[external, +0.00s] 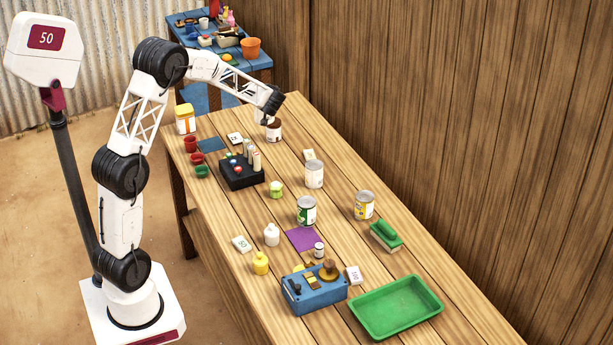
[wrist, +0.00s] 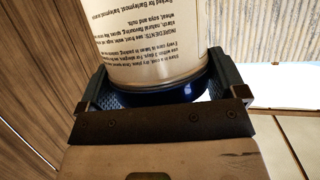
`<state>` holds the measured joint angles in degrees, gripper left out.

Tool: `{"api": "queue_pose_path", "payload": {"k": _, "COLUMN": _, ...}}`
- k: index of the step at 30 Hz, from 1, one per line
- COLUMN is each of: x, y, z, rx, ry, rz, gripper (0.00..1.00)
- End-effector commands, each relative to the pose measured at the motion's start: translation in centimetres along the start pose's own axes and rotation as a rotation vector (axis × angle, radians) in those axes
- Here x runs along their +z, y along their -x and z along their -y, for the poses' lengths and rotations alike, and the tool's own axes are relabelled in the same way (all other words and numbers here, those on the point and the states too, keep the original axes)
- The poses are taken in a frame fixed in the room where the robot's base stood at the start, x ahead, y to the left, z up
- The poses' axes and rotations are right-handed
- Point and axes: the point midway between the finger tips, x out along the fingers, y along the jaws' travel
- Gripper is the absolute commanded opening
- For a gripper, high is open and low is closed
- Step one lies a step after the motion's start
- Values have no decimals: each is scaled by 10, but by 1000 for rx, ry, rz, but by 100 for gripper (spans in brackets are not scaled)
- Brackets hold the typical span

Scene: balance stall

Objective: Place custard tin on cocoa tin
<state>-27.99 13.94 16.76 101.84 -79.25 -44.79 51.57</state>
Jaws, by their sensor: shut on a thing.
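My gripper (external: 266,119) is at the far end of the table. In the wrist view its two jaws (wrist: 153,88) are shut on a tin (wrist: 140,38) with a cream label, small dark print and a dark blue rim. The print appears upside down, and the front label is not visible, so I cannot read which tin it is. In the external view a pale tin (external: 260,115) shows at my gripper, partly hidden. A tin with a brown top and whitish label (external: 274,133) is right beside or below it; I cannot tell whether they touch.
Other tins stand nearer: a whitish one (external: 314,175), a green-labelled one (external: 306,211) and a yellow-labelled one (external: 364,205). A green tray (external: 396,334) lies at the near end.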

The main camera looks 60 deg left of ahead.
Motion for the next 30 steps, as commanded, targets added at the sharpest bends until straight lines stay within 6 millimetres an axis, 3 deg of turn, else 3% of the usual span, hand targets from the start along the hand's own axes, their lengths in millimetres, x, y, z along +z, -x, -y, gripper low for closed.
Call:
{"api": "queue_pose_path", "payload": {"k": 15, "x": -13, "y": -45, "z": -41, "rx": 0, "ry": 0, "rz": -1, "gripper": 32}}
{"api": "queue_pose_path", "payload": {"k": 30, "x": -11, "y": -49, "z": -44, "rx": 0, "ry": -1, "rz": -1, "gripper": 32}}
